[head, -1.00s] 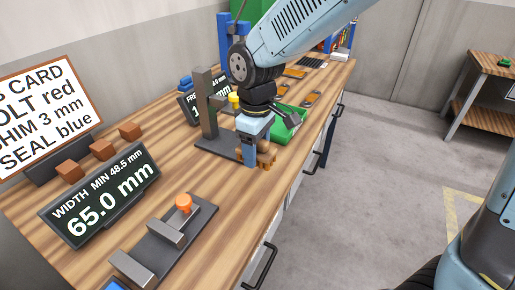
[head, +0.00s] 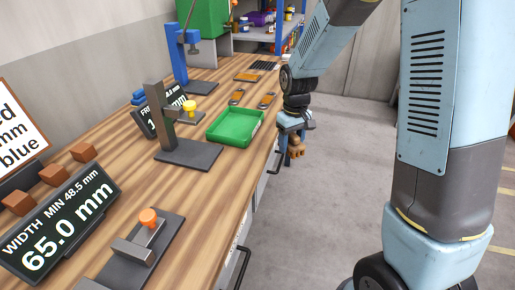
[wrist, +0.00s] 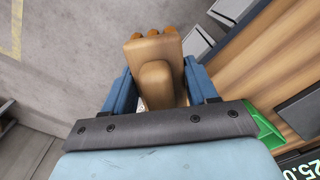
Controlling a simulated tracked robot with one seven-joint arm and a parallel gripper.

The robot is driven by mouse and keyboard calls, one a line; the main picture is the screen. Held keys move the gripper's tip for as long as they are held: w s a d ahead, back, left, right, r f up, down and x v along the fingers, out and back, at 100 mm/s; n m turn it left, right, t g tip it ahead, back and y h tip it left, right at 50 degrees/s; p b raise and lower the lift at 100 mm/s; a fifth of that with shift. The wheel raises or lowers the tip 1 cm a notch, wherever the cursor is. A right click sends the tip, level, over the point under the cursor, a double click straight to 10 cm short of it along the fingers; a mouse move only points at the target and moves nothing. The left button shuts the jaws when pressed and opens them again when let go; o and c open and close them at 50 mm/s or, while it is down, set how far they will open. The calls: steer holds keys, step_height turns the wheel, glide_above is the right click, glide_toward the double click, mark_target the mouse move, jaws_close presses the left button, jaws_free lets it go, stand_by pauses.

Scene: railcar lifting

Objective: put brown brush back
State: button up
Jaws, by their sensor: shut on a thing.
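The brown brush (head: 296,148) is in my gripper (head: 291,135), which holds it out past the front edge of the bench, above the floor side. In the wrist view my gripper (wrist: 165,90) has its two blue fingers on either side of the brush (wrist: 155,55), which has a wooden body, a raised grip and orange-brown tufts at its far end. The brush is clear of the bench top. I cannot tell which spot on the bench is the brush's own place.
The wooden bench (head: 190,215) carries a green tray (head: 236,127), a dark upright stand (head: 188,150), a gauge with an orange knob (head: 147,235), a 65.0 mm display (head: 58,225) and several brown blocks (head: 53,175). Drawer handles (head: 240,268) stick out along the bench front. Open floor lies to the right.

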steer(key=w+d+f+m, duration=0.3)
steer(key=w+d, duration=0.3)
steer(key=d, duration=0.1)
steer(key=w+d+f+m, duration=0.3)
steer(key=w+d, duration=0.4)
steer(key=shift+d, duration=0.15)
